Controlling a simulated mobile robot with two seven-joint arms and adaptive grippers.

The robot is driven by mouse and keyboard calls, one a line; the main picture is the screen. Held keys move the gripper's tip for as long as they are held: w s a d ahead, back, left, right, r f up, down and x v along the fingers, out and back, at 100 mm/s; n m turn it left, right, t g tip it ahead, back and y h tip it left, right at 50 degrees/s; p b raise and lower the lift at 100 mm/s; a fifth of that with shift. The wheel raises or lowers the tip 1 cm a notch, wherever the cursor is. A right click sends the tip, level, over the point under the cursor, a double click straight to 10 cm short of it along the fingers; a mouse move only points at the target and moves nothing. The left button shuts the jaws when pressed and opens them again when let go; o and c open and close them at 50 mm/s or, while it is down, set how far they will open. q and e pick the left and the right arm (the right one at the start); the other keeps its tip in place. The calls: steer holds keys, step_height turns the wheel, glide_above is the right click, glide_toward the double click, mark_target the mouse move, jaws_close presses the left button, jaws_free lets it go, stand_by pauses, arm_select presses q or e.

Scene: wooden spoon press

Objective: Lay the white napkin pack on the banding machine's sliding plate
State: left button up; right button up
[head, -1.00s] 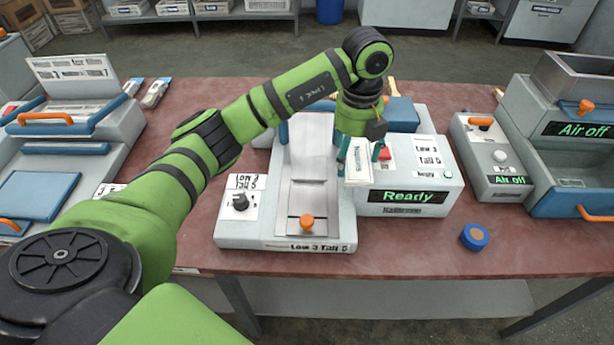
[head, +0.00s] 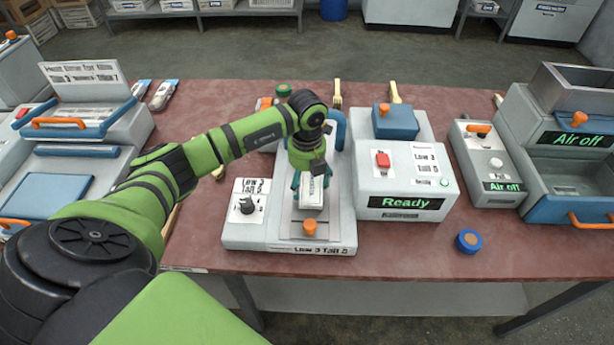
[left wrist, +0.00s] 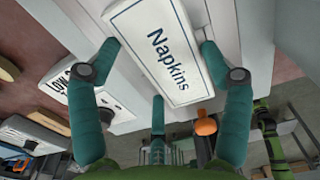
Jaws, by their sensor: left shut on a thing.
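The white napkin pack (left wrist: 165,45), labelled "Napkins", is between the teal fingers of my left gripper (left wrist: 160,55) in the left wrist view. In the head view the pack (head: 311,194) shows below the gripper (head: 311,182), over the grey metal sliding plate (head: 290,222) of the banding machine (head: 240,232). My left gripper is shut on the pack. I cannot tell whether the pack touches the plate. The gripper and arm hide the plate's rear part. My right gripper is not in view.
An orange knob (head: 309,226) stands at the plate's front end. A dark dial (head: 247,205) is to the left. The box reading "Ready" (head: 405,180) with a red button (head: 383,160) stands close on the right. A blue round tub (head: 470,241) sits on the clear front-right tabletop.

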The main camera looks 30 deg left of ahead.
mark_target(308, 184)
arm_select(q)
steer(key=shift+f, duration=0.15)
steer(key=o, duration=0.8)
steer(key=shift+r, duration=0.3)
step_height(308, 184, up, 12)
steer(key=b, duration=0.3)
steer(key=shift+d+f, duration=0.15)
